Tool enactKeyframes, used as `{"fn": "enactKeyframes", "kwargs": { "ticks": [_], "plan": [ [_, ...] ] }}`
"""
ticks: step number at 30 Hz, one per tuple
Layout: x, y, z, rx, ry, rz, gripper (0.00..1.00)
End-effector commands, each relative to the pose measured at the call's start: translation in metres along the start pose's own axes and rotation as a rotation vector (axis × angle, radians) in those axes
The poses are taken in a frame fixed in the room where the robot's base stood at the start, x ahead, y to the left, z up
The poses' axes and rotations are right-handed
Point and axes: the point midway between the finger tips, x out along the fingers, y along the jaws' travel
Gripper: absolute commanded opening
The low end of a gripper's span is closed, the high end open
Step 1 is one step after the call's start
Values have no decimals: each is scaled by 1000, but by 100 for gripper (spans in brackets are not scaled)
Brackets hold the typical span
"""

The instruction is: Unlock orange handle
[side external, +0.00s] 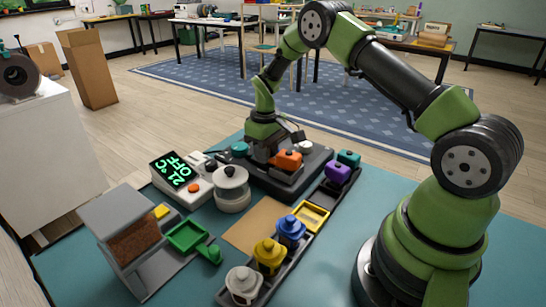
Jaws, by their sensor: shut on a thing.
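The orange handle (287,160) sits on a dark grey base block (308,172) at the back of the teal work surface. My gripper (274,155) points down at the orange handle from above and to its left, and is shut on it. The fingertips are partly hidden by the handle and the gripper body, so the exact grip is hard to see. I cannot tell from this view whether the handle is locked.
A white device with a green display (172,170) and a round grey-white pot (231,188) stand left of the handle. A grey stand (118,225) and green tray (188,236) are at left.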

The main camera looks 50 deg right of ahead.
Motion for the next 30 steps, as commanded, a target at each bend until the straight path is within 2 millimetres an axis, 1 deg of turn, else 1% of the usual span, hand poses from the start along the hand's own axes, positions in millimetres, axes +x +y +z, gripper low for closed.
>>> {"fn": "enactKeyframes", "kwargs": {
  "ticks": [15,26,27,28,30],
  "plan": [
    [0,0,-16,-1,1,2,10],
    [0,0,-19,-1,3,2,10],
    [0,0,-19,-1,3,2,30],
    [0,0,-19,-1,3,2,37],
    [0,0,-18,-1,3,1,38]
  ]
}}
